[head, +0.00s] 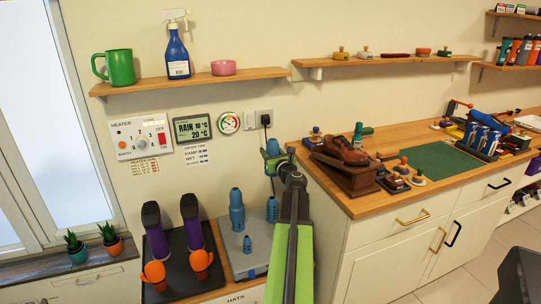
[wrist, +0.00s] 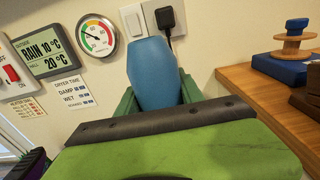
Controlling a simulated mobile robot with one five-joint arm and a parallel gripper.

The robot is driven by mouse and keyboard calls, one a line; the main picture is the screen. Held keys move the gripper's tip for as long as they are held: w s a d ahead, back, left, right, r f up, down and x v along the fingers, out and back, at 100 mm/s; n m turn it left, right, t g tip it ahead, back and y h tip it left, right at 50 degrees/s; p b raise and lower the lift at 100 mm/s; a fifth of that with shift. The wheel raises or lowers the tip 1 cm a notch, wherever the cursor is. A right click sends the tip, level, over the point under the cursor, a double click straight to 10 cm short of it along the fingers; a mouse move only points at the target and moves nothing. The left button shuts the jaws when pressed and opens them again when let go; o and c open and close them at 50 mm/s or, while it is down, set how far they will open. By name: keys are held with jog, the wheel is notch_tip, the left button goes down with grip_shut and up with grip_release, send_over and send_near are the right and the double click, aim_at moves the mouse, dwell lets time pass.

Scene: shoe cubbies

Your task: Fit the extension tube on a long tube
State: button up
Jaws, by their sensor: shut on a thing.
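My gripper (head: 273,158) is raised in front of the wall, above the grey dryer base. In the wrist view its green fingers (wrist: 156,100) are shut on a blue tapered tube, the extension tube (wrist: 153,70). The narrower end points up and away. In the head view the held tube is small and partly hidden by my gripper. The grey dryer base (head: 228,257) stands below. On it are a tall blue tube (head: 237,210), a short blue tube (head: 247,244) and another blue tube (head: 272,209) at the right, partly beside my arm.
Purple boots (head: 191,232) and orange shoes (head: 201,262) stand on a black tray at the left. A shelf (head: 200,84) with a green mug (head: 120,67) and blue spray bottle (head: 177,55) hangs above. A wooden counter (head: 400,140) with a shoe rises at the right.

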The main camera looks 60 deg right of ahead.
notch_tip(320, 180, down, 6)
jog(key=b, duration=0.6)
jog(key=shift+r, duration=0.1)
jog(key=shift+f+b, duration=1.05)
jog(key=shift+f, duration=0.05)
dwell(1.0)
jog(key=shift+f+b, duration=5.55)
jog(key=o, duration=1.5)
jog(key=shift+c, duration=0.2)
